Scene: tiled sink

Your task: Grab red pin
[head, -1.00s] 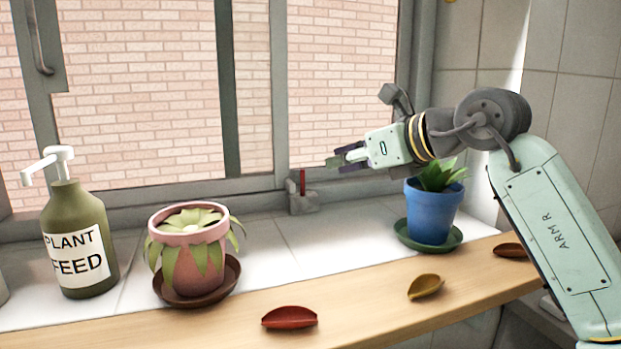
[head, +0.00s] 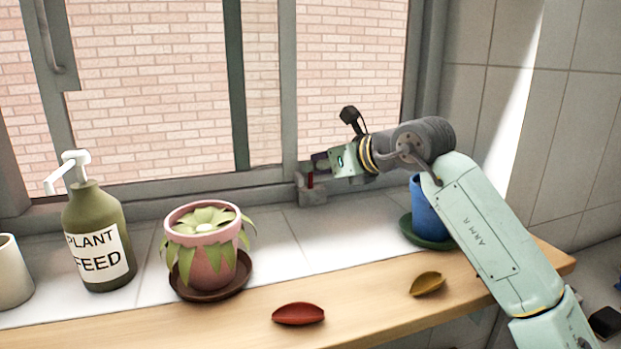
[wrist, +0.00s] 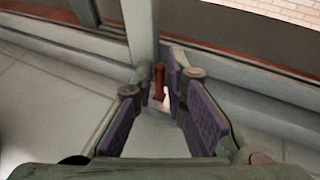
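The red pin (head: 310,180) stands upright in a grey block (head: 313,197) at the foot of the window frame. My gripper (head: 312,166) is close to the pin from the right in the head view and partly overlaps it there. In the wrist view, the red pin (wrist: 159,82) shows upright between and just beyond the purple-padded fingertips of my gripper (wrist: 158,90). The fingers are apart, with a gap on both sides of the pin. No contact with the pin is visible.
A blue pot (head: 427,212) stands below my arm. A pink pot (head: 203,262), a plant feed bottle (head: 96,240) and a cup (head: 12,275) are to the left. Red (head: 298,314) and yellow (head: 428,284) leaf-like pieces lie on the wooden edge. The window frame is close behind the pin.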

